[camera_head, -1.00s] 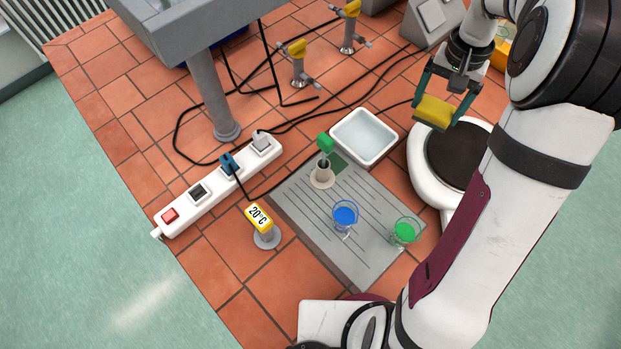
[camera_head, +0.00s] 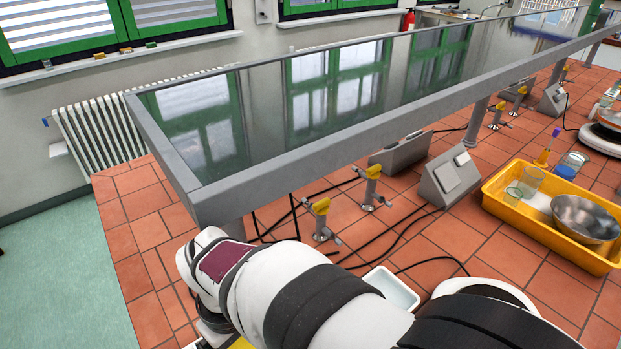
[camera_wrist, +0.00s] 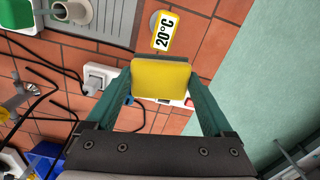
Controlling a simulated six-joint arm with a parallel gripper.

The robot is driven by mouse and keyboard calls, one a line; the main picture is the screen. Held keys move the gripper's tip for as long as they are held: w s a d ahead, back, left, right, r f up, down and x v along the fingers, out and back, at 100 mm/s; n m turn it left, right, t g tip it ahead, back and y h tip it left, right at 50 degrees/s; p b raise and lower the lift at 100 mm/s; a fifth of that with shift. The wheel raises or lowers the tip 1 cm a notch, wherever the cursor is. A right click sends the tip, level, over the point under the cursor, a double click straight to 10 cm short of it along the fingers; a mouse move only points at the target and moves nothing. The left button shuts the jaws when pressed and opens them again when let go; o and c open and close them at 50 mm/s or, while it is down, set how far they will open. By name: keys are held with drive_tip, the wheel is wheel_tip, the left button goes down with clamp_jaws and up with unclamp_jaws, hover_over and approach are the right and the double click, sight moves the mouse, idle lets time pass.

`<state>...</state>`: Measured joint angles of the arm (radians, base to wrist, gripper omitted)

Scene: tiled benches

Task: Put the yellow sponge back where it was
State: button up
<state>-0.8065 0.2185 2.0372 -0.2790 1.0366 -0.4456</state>
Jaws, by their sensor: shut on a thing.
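The yellow sponge (camera_wrist: 160,80) is a flat block that fills the middle of the wrist view. My gripper (camera_wrist: 160,72) is shut on it, with one green finger at each side. Below the sponge in the wrist view are the white power strip (camera_wrist: 103,75), partly hidden, and orange tiles. The yellow 20°C display (camera_wrist: 166,31) stands just beyond the sponge. In the head view my arm hides the gripper. A yellow patch shows at the bottom edge there, but I cannot tell what it is.
The head view shows a raised grey glass shelf (camera_head: 330,137), yellow-handled taps (camera_head: 321,206), a grey socket box (camera_head: 449,178), and a yellow tray (camera_head: 497,190) with glassware and a bowl. Small blocks (camera_head: 99,56) lie on the window sill. Bare tiles (camera_head: 150,232) are at the bench's left end.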

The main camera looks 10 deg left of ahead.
drive_tip(key=shift+s+a+f+n, duration=0.2)
drive_tip(key=shift+s+a+f, duration=0.25)
drive_tip(key=shift+a, duration=0.2)
drive_tip(key=shift+s+a+f+n, duration=0.2)
drive_tip(key=shift+s+a+f, duration=0.1)
drive_tip(key=shift+s+a, duration=0.25)
drive_tip(key=s+a+f+m, duration=0.1)
drive_tip(key=a+f, duration=0.1)
drive_tip(key=f, duration=0.1)
drive_tip(key=s+a+f+m, duration=0.1)
drive_tip(key=a+f, duration=0.1)
drive_tip(key=f, duration=0.2)
drive_tip(key=s+a+f+m, duration=0.1)
drive_tip(key=a+f, duration=0.2)
drive_tip(key=shift+s+f, duration=0.1)
drive_tip(key=shift+f, duration=0.05)
drive_tip(key=w+d, duration=1.1)
drive_tip(key=shift+w+d, duration=0.3)
drive_tip(key=shift+d, duration=0.05)
drive_tip(key=shift+w+d+f, duration=0.2)
drive_tip(key=shift+w+d, duration=0.25)
drive_tip(key=shift+d, duration=0.05)
wheel_tip(320, 180, down, 3)
drive_tip(key=shift+a+f, duration=0.1)
drive_tip(key=shift+f, duration=0.15)
drive_tip(key=o, duration=0.9)
